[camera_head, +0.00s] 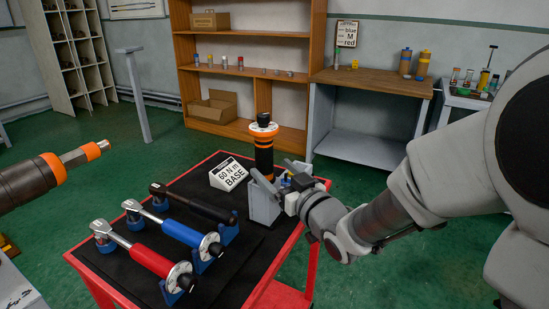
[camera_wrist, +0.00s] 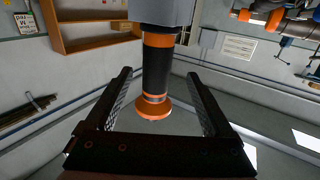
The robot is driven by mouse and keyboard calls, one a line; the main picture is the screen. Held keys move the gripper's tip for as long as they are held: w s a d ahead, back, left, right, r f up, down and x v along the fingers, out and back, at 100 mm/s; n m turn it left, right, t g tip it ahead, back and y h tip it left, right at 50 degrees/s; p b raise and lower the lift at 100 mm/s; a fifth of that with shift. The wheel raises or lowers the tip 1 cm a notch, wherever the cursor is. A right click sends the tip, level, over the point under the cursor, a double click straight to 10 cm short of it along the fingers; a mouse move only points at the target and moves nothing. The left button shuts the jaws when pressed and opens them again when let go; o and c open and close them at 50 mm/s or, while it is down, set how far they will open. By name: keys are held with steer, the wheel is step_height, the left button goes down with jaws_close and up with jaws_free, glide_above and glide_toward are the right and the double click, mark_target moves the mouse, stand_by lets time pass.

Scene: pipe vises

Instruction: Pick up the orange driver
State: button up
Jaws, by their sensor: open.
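The orange driver (camera_head: 263,150) is black with orange bands and a flared orange collar near its top. It stands upright in a grey holder (camera_head: 262,208) at the right side of the red-edged cart. My gripper (camera_head: 279,176) is beside the driver's lower part, level with the top of the holder. In the wrist view the driver (camera_wrist: 157,75) lies between the two spread fingers of my gripper (camera_wrist: 159,72), with a gap on each side. The fingers are open and hold nothing. The driver's lower end is hidden in the holder.
Torque wrenches with red (camera_head: 150,261), blue (camera_head: 180,232) and black (camera_head: 200,204) handles lie on the cart (camera_head: 224,290). A "60 N m BASE" sign (camera_head: 231,174) stands behind them. An orange-ringed tool (camera_head: 50,175) juts in at left. A wooden shelf (camera_head: 245,47) stands behind.

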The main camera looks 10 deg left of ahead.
mark_target(269, 162)
steer(key=shift+b+x, duration=0.55)
steer(key=shift+x, duration=2.5)
steer(key=shift+w+d, duration=0.15)
steer(key=shift+d, duration=0.05)
jaws_close()
steer(key=shift+r, duration=0.25)
